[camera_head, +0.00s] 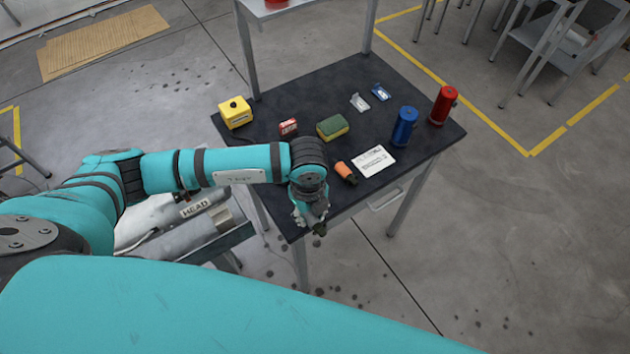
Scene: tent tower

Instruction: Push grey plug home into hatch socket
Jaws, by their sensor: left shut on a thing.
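My left arm reaches in from the left over the dark table (330,90). My left gripper (312,224) points down at the table's near edge, by the front left corner. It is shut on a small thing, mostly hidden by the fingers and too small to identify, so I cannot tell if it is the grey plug. No grey plug or hatch socket can be made out elsewhere. My right gripper is not in view.
A grey cylinder marked HEAD (180,228) lies left of the table.

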